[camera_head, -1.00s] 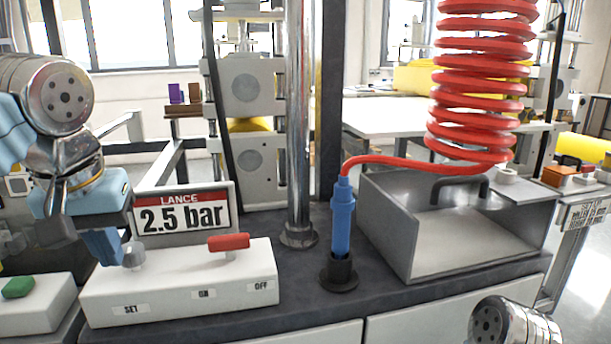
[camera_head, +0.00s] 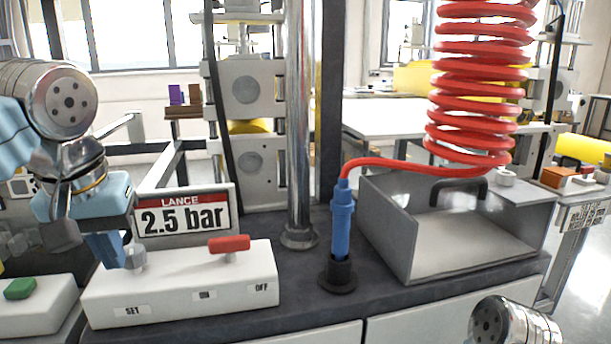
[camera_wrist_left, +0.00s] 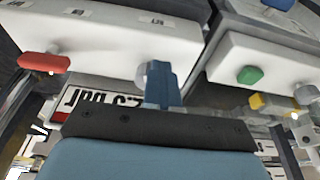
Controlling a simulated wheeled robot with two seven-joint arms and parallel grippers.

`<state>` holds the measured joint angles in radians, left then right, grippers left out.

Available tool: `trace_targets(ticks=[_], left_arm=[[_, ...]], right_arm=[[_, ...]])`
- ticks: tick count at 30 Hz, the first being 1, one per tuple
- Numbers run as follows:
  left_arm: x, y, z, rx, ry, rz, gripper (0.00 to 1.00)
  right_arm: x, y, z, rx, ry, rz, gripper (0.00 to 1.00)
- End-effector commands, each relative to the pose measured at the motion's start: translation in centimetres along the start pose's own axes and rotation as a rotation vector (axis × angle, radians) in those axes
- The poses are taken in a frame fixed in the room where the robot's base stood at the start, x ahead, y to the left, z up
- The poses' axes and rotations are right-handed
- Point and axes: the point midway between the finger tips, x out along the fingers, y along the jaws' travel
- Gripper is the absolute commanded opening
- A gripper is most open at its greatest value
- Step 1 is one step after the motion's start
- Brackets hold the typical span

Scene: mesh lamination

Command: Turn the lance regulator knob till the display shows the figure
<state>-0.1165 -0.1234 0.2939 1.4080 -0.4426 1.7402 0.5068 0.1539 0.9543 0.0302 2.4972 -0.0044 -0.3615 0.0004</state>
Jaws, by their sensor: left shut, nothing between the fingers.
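The lance regulator is a white box (camera_head: 190,292) labelled SET, ON and OFF. A small grey knob (camera_head: 136,257) stands on its top above SET. The display (camera_head: 183,215) behind it reads LANCE 2.5 bar. My left gripper (camera_head: 112,262) points down beside the knob, on its left in the head view. Its blue fingers are shut. In the left wrist view the fingers (camera_wrist_left: 161,84) overlap part of the knob (camera_wrist_left: 141,76); I cannot tell whether they touch it. Only part of my right arm shows, at the lower right of the head view; its gripper is out of view.
A red lever (camera_head: 229,243) sits on the box right of the knob. A green button (camera_head: 20,289) on another white box is at the left. A blue lance (camera_head: 342,225) on a red coiled hose stands in a black holder, beside an open grey metal bin (camera_head: 385,228).

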Motion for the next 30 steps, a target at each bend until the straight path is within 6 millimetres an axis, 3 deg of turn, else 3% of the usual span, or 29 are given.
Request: trace_targets(ticks=[1,19,30], left_arm=[[1.0,0.3,0.5,0.011,-0.038,-0.011,0.0],[0.4,1.9,0.4,0.012,-0.022,-0.007,0.0],[0.5,2.5,0.2,0.009,-0.016,-0.006,0.0]], right_arm=[[0.0,0.0,0.0,0.0,0.0,0.0,0.43],[-1.8,-0.8,0.0,-0.003,-0.002,-0.002,0.43],[-1.7,-0.8,0.0,-0.003,-0.002,-0.002,0.43]])
